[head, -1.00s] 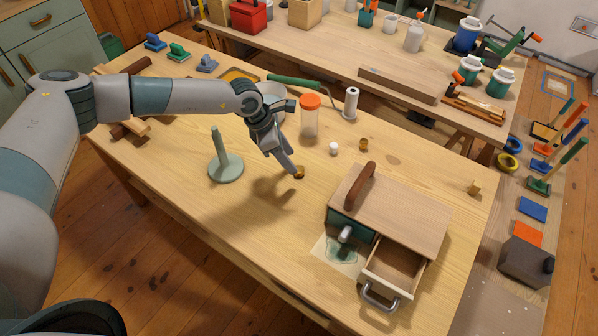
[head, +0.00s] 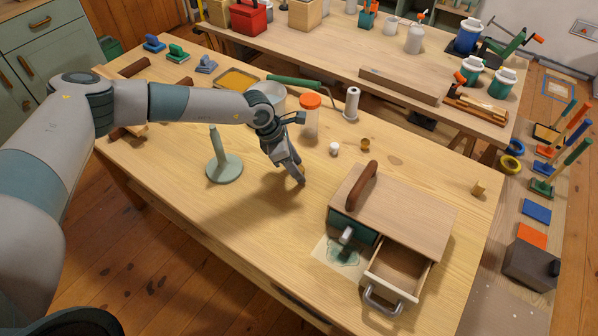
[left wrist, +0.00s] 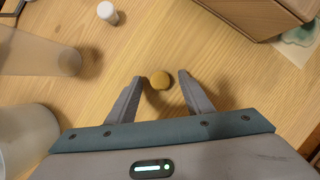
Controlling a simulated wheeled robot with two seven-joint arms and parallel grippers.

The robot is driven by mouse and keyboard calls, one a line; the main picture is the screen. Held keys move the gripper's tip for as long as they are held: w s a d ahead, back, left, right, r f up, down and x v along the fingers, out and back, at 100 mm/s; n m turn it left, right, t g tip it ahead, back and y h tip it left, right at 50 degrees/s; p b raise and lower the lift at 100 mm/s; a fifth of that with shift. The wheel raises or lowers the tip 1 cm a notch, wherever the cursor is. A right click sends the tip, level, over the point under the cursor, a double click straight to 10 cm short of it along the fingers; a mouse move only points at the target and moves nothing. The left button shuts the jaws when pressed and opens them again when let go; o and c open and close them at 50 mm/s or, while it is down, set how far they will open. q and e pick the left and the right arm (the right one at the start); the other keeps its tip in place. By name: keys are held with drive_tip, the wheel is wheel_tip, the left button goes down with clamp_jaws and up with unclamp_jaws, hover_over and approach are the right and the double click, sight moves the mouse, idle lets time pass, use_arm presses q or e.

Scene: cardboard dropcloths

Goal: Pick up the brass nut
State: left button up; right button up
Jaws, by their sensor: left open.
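Another small brass-coloured piece (head: 365,144) stands farther back on the table. My right gripper is not in view.
A white cap (head: 334,148) and an orange-lidded jar (head: 310,118) stand behind the gripper. A green stand (head: 225,168) is to its left. A wooden cabinet (head: 420,215) with an open drawer (head: 397,270) is to its right. The table in front is clear.

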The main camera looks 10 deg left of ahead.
use_arm(q)
clamp_jaws()
drive_tip(key=shift+r, duration=0.1)
drive_tip(key=shift+r+p, duration=0.45)
drive_tip(key=shift+r, duration=0.15)
drive_tip(key=r, duration=0.1)
drive_tip(key=r+p, duration=0.2)
drive_tip(key=shift+s+d+r, duration=0.25)
drive_tip(key=shift+d+r, duration=0.1)
drive_tip(key=shift+d, duration=0.05)
drive_tip(key=s+d+r+p, duration=0.3)
drive_tip(key=s+d+r, duration=0.3)
drive_tip(key=d, duration=0.3)
drive_tip(key=shift+a, duration=0.1)
